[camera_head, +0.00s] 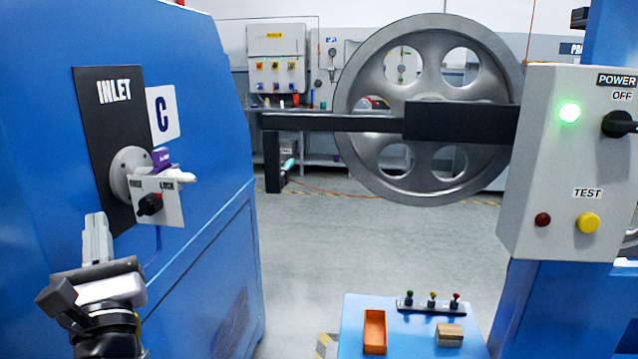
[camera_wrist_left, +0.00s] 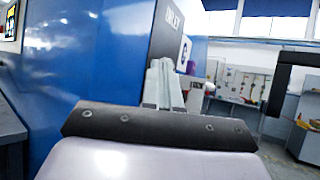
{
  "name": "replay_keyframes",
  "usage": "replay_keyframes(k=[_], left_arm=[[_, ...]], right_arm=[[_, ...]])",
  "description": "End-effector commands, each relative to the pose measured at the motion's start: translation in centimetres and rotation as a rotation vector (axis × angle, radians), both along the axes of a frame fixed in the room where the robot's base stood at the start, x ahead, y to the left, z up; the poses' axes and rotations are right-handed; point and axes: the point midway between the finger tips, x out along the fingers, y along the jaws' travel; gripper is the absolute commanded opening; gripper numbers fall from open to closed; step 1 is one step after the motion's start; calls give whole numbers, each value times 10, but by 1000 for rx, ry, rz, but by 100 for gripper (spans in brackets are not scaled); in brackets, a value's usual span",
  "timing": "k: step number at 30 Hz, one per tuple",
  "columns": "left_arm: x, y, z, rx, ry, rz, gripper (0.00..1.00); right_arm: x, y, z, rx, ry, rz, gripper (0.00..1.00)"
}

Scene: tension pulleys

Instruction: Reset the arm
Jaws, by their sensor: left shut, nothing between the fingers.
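My left gripper (camera_head: 97,228) is at the lower left of the head view, in front of the blue machine (camera_head: 215,235). Its fingers are together and hold nothing. My right gripper is not in view.
A grey control box (camera_head: 530,160) with a green light stands at the right. A large spoked pulley (camera_head: 358,75) is in the middle behind a black bar (camera_head: 460,122). A blue table (camera_head: 410,338) holds an orange tray (camera_head: 366,333) and wooden block (camera_head: 449,335). Floor between is clear.

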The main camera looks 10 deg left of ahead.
Motion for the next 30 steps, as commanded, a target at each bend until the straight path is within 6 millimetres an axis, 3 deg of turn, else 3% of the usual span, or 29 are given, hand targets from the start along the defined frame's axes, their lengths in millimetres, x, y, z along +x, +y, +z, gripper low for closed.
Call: replay_keyframes(k=[5, 8, 14, 17, 21, 24, 29, 30], left_arm=[[6, -42, -40, 558, 288, 145, 0], [6, -68, -74, 887, 433, 198, 0], [-8, -115, -166, 1582, 671, 227, 0], [-28, -132, -221, 1944, 742, 200, 0], [-71, -143, -295, 2443, 769, 117, 0], [-104, -143, -337, 2740, 731, 43, 0], [-142, -137, -375, 3037, 649, -50, 0], [-148, -136, -380, -3076, -634, 63, 0]], right_arm=[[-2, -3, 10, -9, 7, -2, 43], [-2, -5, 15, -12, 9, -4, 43], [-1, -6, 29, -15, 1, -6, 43], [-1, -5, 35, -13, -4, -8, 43], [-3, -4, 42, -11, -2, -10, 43], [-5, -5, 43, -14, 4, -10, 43], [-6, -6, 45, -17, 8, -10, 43], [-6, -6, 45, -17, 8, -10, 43]])
